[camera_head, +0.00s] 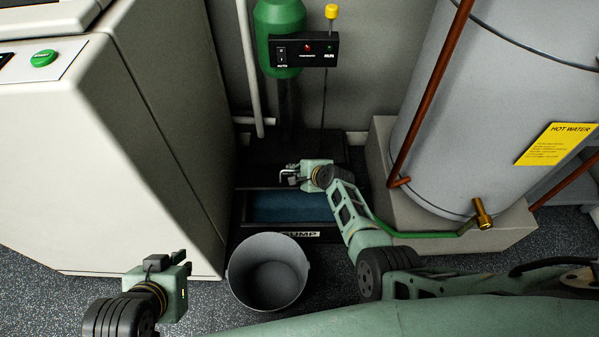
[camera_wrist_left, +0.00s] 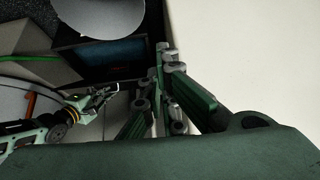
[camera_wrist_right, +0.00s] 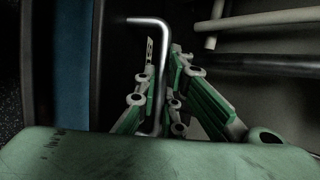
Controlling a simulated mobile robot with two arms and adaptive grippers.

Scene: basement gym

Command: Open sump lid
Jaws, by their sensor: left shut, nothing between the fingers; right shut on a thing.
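The sump (camera_head: 298,236) is a dark-framed pit in the floor with blue water (camera_head: 290,207) showing at its front. The dark lid (camera_head: 265,150) is at the back of the pit, and the front part is uncovered. I cannot tell its exact tilt. My right gripper (camera_head: 288,175) is shut on the lid's bent metal handle (camera_wrist_right: 158,60); the handle stands between the fingers in the right wrist view. My left gripper (camera_head: 165,262) is shut and empty, low at the left, away from the sump. Its fingers also show in the left wrist view (camera_wrist_left: 158,75).
A grey bucket (camera_head: 267,272) stands at the sump's front edge. A white machine (camera_head: 140,150) is close on the left. A water heater (camera_head: 480,110) on a plinth, with a green hose (camera_head: 425,234), is on the right. A green pump (camera_head: 280,25) stands behind.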

